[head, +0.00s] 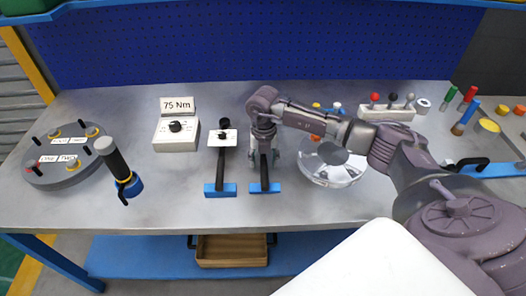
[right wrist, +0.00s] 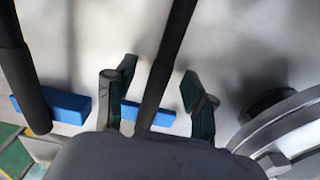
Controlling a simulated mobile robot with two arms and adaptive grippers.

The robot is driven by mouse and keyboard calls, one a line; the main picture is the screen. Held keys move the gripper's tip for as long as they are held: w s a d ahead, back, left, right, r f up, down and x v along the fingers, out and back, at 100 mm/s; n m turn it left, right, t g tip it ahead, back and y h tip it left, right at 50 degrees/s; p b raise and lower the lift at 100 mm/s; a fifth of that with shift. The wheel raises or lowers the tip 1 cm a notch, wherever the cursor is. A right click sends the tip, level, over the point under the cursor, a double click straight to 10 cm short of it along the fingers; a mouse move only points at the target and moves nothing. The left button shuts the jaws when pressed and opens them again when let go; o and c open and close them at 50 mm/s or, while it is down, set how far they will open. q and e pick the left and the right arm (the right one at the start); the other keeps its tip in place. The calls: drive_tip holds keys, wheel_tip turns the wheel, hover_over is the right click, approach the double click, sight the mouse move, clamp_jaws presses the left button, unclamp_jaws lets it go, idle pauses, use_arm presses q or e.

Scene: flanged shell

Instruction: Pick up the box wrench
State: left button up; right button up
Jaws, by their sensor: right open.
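A long dark-handled tool, which I take for the box wrench (head: 264,176), lies on a blue rest (head: 265,188) on the bench. My right gripper (head: 264,158) is over it and hides its far end. In the right wrist view, the dark bar of this tool (right wrist: 166,62) runs between the two fingers of my right gripper (right wrist: 158,95). The fingers are open, with gaps on both sides of the bar. A second dark bar tool (head: 222,170) lies parallel to the left on its own blue rest (head: 220,190). My left gripper is not in view.
A round metal flange (head: 332,172) sits close to the right of my gripper. A box with a dial (head: 176,132) under a "75 Nm" sign, a black-and-blue tool (head: 118,165) and a grey disc (head: 62,165) stand left. The front strip of the bench is clear.

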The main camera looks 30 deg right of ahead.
sight(263, 160)
clamp_jaws()
drive_tip(key=shift+w+r, duration=0.1)
drive_tip(key=shift+r, duration=0.05)
drive_tip(key=shift+r, duration=0.5)
wheel_tip(263, 160, up, 2)
drive_tip(key=shift+r+b, duration=0.25)
drive_tip(key=shift+b, duration=0.35)
drive_tip(key=s+d+r+b, duration=0.1)
drive_tip(key=s+d+r, duration=0.1)
drive_tip(key=d, duration=0.1)
drive_tip(key=s+d+r, duration=0.2)
drive_tip(key=d+r, duration=0.1)
drive_tip(key=s+d+r+b, duration=0.1)
drive_tip(key=s+d+r, duration=0.1)
drive_tip(key=d, duration=0.2)
drive_tip(key=shift+r+b, duration=0.2)
drive_tip(key=shift+b, duration=0.1)
drive_tip(key=c, duration=0.9)
unclamp_jaws()
clamp_jaws()
